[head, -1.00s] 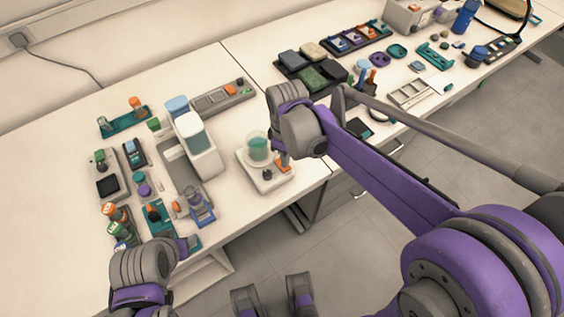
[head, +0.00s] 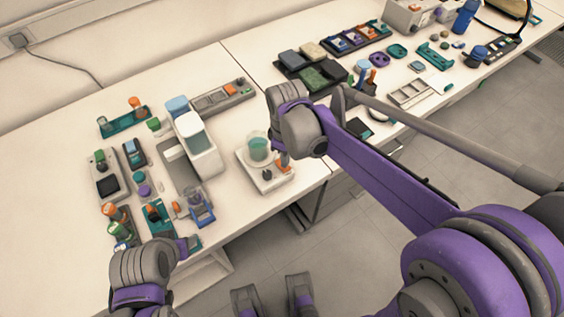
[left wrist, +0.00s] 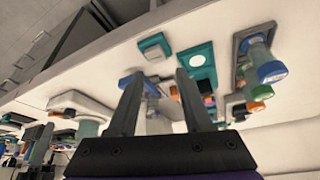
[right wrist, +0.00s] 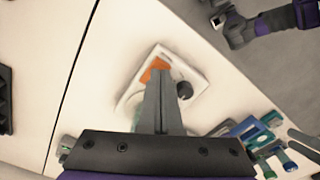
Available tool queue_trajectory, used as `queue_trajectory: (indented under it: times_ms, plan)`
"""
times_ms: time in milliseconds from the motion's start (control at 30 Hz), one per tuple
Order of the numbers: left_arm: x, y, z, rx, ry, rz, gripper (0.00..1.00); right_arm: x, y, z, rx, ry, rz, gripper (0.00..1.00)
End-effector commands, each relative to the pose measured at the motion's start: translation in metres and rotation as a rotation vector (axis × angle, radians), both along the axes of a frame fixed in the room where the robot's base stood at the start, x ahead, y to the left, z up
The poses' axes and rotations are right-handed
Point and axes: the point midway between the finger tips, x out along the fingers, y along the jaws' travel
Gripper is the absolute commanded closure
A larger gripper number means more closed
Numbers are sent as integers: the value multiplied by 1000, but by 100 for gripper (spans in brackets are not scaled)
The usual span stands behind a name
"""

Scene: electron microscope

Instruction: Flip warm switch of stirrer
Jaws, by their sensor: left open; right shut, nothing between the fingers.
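The stirrer (head: 243,168) is a white plate near the bench's front edge, with a beaker of green liquid (head: 258,148) on it. An orange switch (head: 285,169) and a dark knob (head: 267,175) sit at its front. In the right wrist view the orange switch (right wrist: 154,67) and the knob (right wrist: 184,90) lie just beyond my right gripper (right wrist: 160,75). The right gripper is shut and empty, its tips at or very near the switch; contact is unclear. My left gripper (left wrist: 157,75) is open and empty, near the bench's front edge at left.
A white balance-like device (head: 200,150) stands left of the stirrer. Several small bottles and holders crowd the bench at left. A grey tray (head: 222,98) lies behind. Dark boxes (head: 300,75) stand further right. Bare bench surrounds the stirrer's right side.

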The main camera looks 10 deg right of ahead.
Motion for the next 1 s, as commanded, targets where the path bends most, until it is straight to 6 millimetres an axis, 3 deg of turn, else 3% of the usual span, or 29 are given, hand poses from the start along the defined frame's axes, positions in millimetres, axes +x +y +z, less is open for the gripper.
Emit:
queue_trajectory:
  times_ms: [1000]
  plan:
    - [-1,0,-10,0,3,0,50,0,0,-14,0,0,0,100]
